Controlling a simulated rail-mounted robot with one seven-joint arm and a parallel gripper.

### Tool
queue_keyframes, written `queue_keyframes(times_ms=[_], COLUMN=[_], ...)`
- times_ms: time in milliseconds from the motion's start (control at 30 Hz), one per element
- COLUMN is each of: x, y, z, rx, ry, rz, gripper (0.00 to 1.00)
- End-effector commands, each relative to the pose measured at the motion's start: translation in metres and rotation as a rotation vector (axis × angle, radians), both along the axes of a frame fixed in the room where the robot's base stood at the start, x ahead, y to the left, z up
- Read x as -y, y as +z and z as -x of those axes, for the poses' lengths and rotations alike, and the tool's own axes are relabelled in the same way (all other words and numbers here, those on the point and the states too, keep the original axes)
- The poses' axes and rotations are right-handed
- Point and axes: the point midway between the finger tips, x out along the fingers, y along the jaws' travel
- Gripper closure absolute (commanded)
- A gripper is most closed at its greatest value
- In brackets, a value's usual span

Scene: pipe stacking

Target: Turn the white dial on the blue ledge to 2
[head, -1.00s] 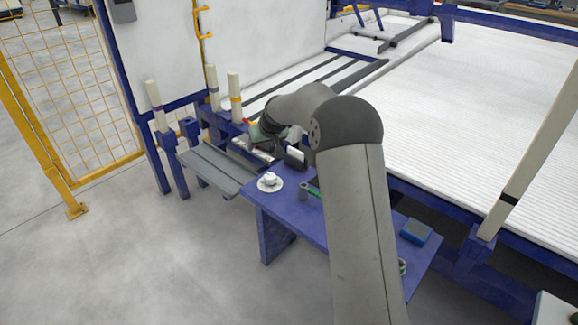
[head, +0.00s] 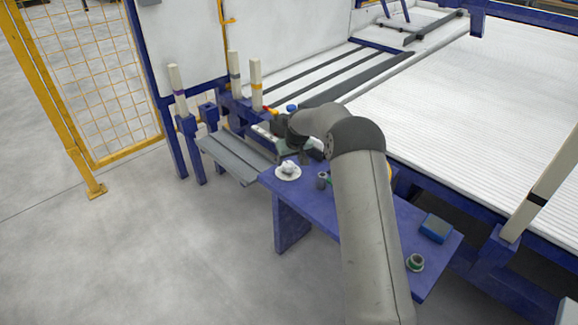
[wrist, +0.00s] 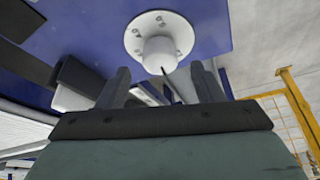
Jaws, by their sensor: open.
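The white dial (head: 288,173) sits near the left end of the blue ledge (head: 298,205) in the head view. In the wrist view the dial (wrist: 158,45) is a round white plate with a raised knob, a dark line on the knob and small marks around it, too small to read surely. My gripper (wrist: 161,86) is open, its two dark fingers apart on either side below the knob, with nothing between them. The fingers look close to the dial but not around it. In the head view my wrist hides part of the ledge behind the dial.
A small grey cylinder (head: 322,181) stands on the ledge just right of the dial. A blue box (head: 435,228) and a green-and-white round item (head: 415,262) lie at the ledge's right end. Grey plates (head: 235,158) lie to the left. A yellow fence (head: 95,80) stands at far left.

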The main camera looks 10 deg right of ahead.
Motion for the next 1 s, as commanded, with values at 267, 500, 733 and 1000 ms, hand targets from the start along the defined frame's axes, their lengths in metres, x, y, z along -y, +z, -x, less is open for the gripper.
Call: queue_keyframes(times_ms=[267, 500, 733, 1000], x=[-0.003, -0.003, -0.003, -0.005], y=[-0.029, -0.031, -0.031, -0.031], z=[-0.011, -0.013, -0.013, -0.012], rx=[0.0, 0.001, 0.0, -0.002], ry=[0.0, 0.0, 0.0, -0.06], rz=[0.0, 0.0, 0.0, 0.003], gripper=[0.4, 0.4, 0.79, 0.84])
